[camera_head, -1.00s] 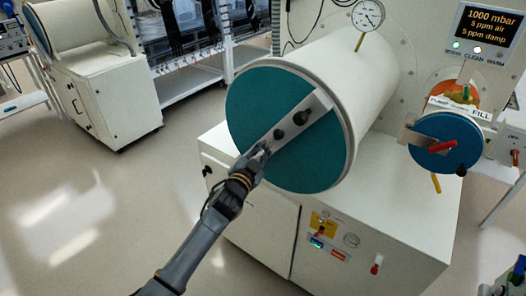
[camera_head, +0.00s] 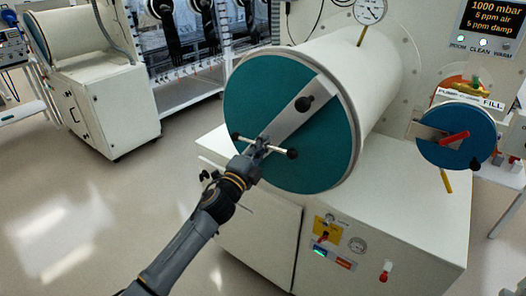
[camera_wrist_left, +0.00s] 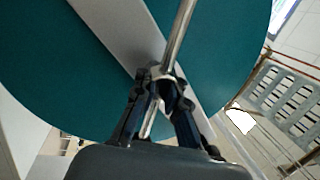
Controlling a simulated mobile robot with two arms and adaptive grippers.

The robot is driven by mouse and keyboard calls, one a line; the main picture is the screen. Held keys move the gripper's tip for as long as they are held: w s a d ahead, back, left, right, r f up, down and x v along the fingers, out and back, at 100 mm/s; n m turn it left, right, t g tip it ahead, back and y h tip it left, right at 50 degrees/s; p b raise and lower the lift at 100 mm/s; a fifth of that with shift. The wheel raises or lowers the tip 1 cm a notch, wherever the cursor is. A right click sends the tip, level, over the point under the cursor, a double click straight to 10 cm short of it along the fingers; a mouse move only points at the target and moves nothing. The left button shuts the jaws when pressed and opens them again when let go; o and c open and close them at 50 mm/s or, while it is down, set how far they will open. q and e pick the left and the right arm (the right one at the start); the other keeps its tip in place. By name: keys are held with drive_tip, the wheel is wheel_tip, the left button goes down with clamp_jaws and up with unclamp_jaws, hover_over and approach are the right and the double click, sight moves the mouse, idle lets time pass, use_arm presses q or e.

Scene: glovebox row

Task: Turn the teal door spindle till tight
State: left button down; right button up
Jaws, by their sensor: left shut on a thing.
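The round teal door (camera_head: 255,95) closes the near end of the large white cylinder, with a pale bar (camera_head: 305,118) slanting across its face. The door spindle's thin metal handle (camera_head: 278,150) stands in front of this bar, with a small knob at each end. My left gripper (camera_head: 259,147) is at the handle's middle. The fingers hide the spindle's hub. My right gripper is out of view.
A smaller blue door (camera_head: 440,148) with a red handle is at right. A white cabinet (camera_head: 245,225) with a gauge and switches stands below the cylinder. Another white unit (camera_head: 115,100) is at the back left. The floor at left is clear.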

use_arm(q)
drive_tip(key=m+b, duration=0.1)
drive_tip(key=m, duration=0.1)
drive_tip(key=m+h+b, duration=0.1)
drive_tip(key=m, duration=0.2)
drive_tip(key=f+m+h+b, duration=0.1)
drive_tip(key=m, duration=0.2)
drive_tip(key=shift+g, duration=0.4)
drive_tip(key=m+g+h+b, duration=0.1)
drive_tip(key=m+b, duration=0.1)
drive_tip(key=m, duration=0.2)
drive_tip(key=shift+m, duration=0.3)
drive_tip(key=m+h, duration=0.1)
drive_tip(key=m, duration=0.2)
drive_tip(key=shift+g+b, duration=0.35)
drive_tip(key=shift+g, duration=0.05)
drive_tip(key=m+g, duration=0.1)
drive_tip(key=m, duration=0.3)
drive_tip(key=shift+a+m+h+b, duration=0.1)
drive_tip(key=shift+m+h+b, duration=0.2)
drive_tip(key=shift+m+b, duration=0.1)
drive_tip(key=m+g, duration=0.1)
drive_tip(key=m, duration=0.2)
drive_tip(key=shift+r, duration=0.1)
drive_tip(key=m, duration=0.2)
drive_tip(key=shift+m+g, duration=0.4)
drive_tip(key=shift+m, duration=1.5)
drive_tip(key=shift+g, duration=0.3)
